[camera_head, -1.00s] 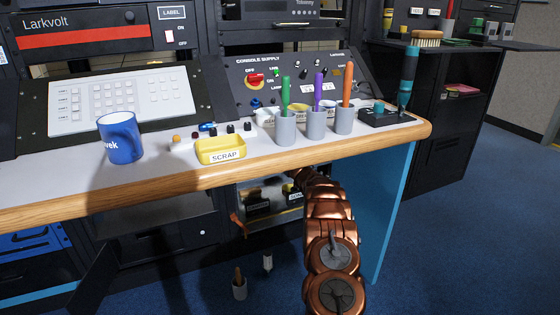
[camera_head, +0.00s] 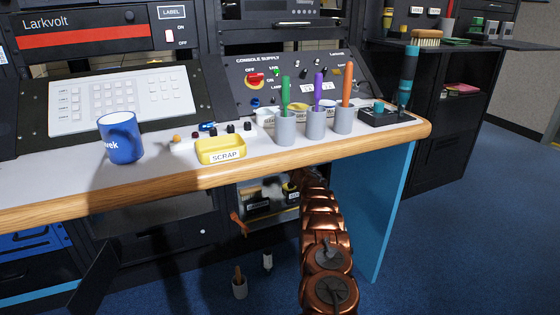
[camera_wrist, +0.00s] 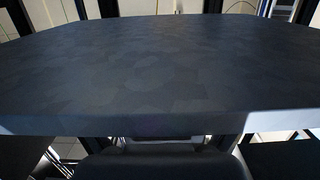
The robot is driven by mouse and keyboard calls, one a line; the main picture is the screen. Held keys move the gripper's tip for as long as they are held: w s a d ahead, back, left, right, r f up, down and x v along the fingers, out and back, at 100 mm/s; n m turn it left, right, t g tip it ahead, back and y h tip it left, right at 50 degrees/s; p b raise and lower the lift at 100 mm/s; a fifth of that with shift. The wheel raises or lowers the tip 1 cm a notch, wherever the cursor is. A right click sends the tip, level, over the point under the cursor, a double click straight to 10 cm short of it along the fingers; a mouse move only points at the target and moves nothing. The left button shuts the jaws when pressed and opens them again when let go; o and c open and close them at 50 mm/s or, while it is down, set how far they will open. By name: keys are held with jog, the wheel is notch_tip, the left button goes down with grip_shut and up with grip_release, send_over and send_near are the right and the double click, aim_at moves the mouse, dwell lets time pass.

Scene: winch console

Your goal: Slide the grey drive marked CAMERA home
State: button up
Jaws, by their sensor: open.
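No drive with a readable CAMERA mark shows in either view. In the head view my copper arm reaches under the desk front, and its far end with the gripper is hidden there. In the wrist view a wide dark grey slab (camera_wrist: 160,75) fills most of the picture, very close. I see no label on it and cannot tell whether it is the drive. The dark rounded top of my gripper (camera_wrist: 155,164) shows at the bottom edge, just below the slab's near edge. My gripper is open; its fingertips are not clearly visible, nor is any contact.
Under the desk (camera_head: 100,200), a lit bay (camera_head: 268,205) holds small items partly hidden by my arm. The desk's blue side panel (camera_head: 372,205) stands right of my arm. Cups, a yellow scrap tray (camera_head: 222,144) and a blue mug (camera_head: 120,140) stand above.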

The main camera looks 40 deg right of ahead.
jog(key=shift+c, duration=0.2)
jog(key=c, duration=1)
jog(key=shift+c, duration=0.4)
jog(key=shift+r, duration=0.1)
